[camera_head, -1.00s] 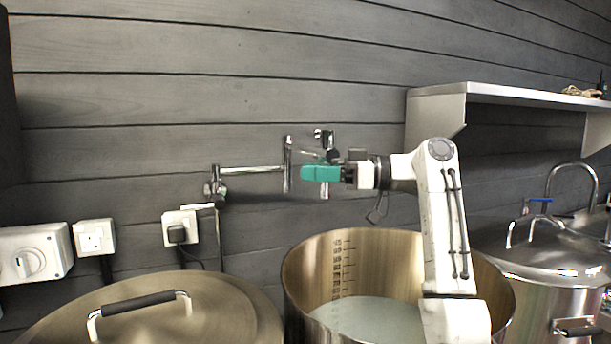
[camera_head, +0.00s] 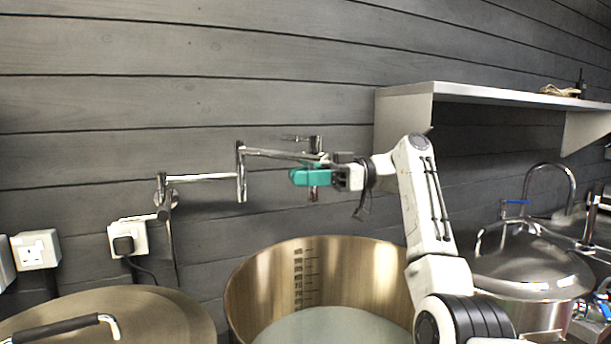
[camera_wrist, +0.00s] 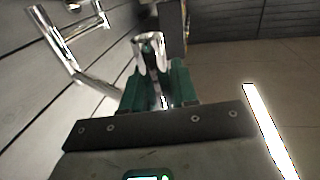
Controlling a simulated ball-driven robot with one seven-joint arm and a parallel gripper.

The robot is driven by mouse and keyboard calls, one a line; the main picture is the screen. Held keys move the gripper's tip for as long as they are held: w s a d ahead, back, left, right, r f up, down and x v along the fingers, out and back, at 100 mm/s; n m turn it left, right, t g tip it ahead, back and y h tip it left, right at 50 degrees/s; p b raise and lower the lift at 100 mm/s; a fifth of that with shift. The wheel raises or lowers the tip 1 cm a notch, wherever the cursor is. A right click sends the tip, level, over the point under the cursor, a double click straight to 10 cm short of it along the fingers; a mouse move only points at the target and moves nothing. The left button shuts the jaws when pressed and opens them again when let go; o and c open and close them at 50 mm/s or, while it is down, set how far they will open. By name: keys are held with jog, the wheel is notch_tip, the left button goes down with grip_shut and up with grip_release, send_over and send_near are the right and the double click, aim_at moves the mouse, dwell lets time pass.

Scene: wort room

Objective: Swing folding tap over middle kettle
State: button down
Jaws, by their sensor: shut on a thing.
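The folding tap (camera_head: 203,178) is a chrome jointed pipe fixed to the wall at the left. Its first link runs right to an upright joint, and its second link runs on to the spout end at my gripper. My gripper (camera_head: 312,177), with green fingers, is shut on the tap's end part; the wrist view shows chrome (camera_wrist: 150,55) between the green fingers. The middle kettle (camera_head: 375,262) is open, with pale liquid inside and scale marks on its inner wall. The gripper and tap end are above its back rim, close to the wall.
A lidded kettle (camera_head: 150,318) stands at the left and another lidded kettle (camera_head: 530,262) at the right. A steel shelf (camera_head: 480,93) juts from the wall at upper right. A plug socket (camera_head: 128,238) is below the tap mount. Space above the open kettle is clear.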

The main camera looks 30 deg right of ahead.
jog(key=shift+d, duration=0.25)
jog(key=c, duration=1)
grip_release()
jog(key=shift+o, duration=0.2)
jog(key=b+v, duration=0.1)
jog(key=v, duration=0.9)
jog(key=shift+d, duration=0.35)
jog(key=shift+s, duration=0.15)
jog(key=shift+c, duration=0.2)
